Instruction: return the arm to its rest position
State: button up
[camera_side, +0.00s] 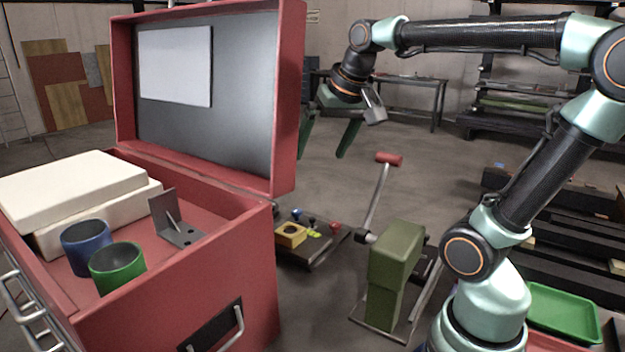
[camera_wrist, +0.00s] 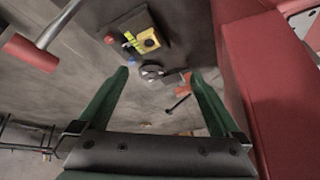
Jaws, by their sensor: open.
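My gripper (camera_side: 326,136) has green fingers and hangs in the air to the right of the open lid of a red case (camera_side: 250,270). Its fingers are spread, and nothing shows between them. In the wrist view my gripper (camera_wrist: 160,85) also shows its two fingers wide apart, with small objects on the ground beyond them. My arm reaches in from the right, with its upper link nearly level. The left finger is partly hidden behind the lid's edge in the side view.
The case holds white blocks (camera_side: 70,185), a blue cup (camera_side: 87,248), a green cup (camera_side: 118,268) and a grey bracket (camera_side: 175,218). A red-ended lever (camera_side: 388,160) rises below my gripper, near an olive box (camera_side: 395,265). A green tray (camera_side: 565,312) lies at lower right.

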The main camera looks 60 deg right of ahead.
jog(key=s+a+f+n+y, duration=0.1)
jog(key=s+a+f+n, duration=0.3)
jog(key=a, duration=0.5)
notch_tip(320, 180, down, 3)
jog(key=shift+s+a+f+n, duration=0.1)
jog(key=shift+s+a+n, duration=0.1)
jog(key=shift+n, duration=1)
